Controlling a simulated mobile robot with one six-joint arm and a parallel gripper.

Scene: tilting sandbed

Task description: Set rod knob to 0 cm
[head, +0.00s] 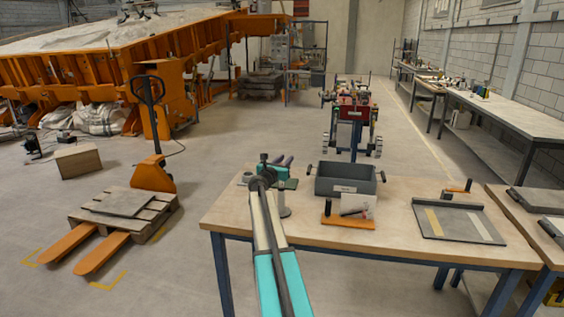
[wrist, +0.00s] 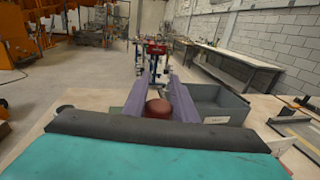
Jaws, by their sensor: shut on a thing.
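A dark red round knob (wrist: 158,108), which I take for the rod knob, sits between the two purple-grey fingers of my gripper (wrist: 154,82) in the wrist view. The gripper is shut on it. In the head view my gripper (head: 281,162) is over the left part of the wooden table, above a small green base (head: 287,184). The knob cannot be made out there, as my arm and gripper cover it. The rod and any scale are hidden or too small to read.
A grey bin (head: 346,180) stands just right of my gripper. An orange-based stand (head: 348,222) with a white card is in front of it. A flat grey tray (head: 458,222) lies farther right. A wheeled machine (head: 354,115) stands behind the table. Floor at left holds a pallet truck (head: 152,170).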

